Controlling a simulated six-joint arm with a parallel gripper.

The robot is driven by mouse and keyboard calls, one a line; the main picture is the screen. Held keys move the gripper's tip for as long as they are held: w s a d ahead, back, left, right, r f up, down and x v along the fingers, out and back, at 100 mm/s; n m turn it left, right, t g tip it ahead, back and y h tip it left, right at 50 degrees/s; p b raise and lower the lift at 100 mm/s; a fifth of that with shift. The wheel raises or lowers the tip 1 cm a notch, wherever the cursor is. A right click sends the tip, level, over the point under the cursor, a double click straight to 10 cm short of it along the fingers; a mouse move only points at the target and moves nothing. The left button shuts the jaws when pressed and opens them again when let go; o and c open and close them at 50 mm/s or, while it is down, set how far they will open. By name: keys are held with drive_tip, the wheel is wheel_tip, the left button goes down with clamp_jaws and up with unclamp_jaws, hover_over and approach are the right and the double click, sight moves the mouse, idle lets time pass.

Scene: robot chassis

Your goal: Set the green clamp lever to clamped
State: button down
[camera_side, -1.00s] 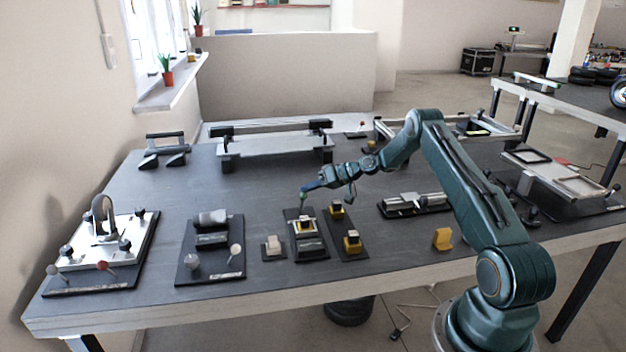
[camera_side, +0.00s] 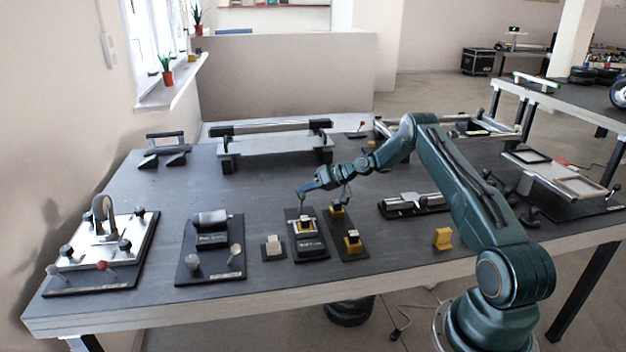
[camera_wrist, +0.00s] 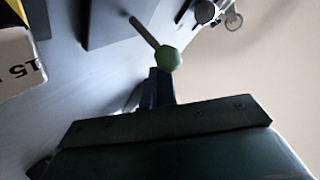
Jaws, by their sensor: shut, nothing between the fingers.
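The green clamp lever shows in the wrist view as a round green knob (camera_wrist: 168,58) on a thin rod that runs up and left. My gripper (camera_wrist: 157,88) is shut, and its blue fingers end right at the knob; I cannot tell whether they touch it. In the side view my gripper (camera_side: 312,185) is above the back of a small dark fixture plate (camera_side: 309,248) with a yellow and silver part. The lever is tiny there, a green spot (camera_side: 299,195) by the fingertips. Its pivot is unclear.
A plate with yellow blocks (camera_side: 352,242) stands just right of the fixture, and a small pale block (camera_side: 272,246) just left. A plate with a cylinder and knobs (camera_side: 212,262) is farther left. In the wrist view a labelled pale block (camera_wrist: 14,62) is at the left edge.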

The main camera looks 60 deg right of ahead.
drive_tip(key=s+d+r, duration=0.4)
drive_tip(key=r, duration=0.4)
drive_tip(key=shift+s+d+r, duration=0.15)
drive_tip(key=shift+s+d, duration=0.05)
drive_tip(key=shift+d, duration=0.1)
idle(0.4)
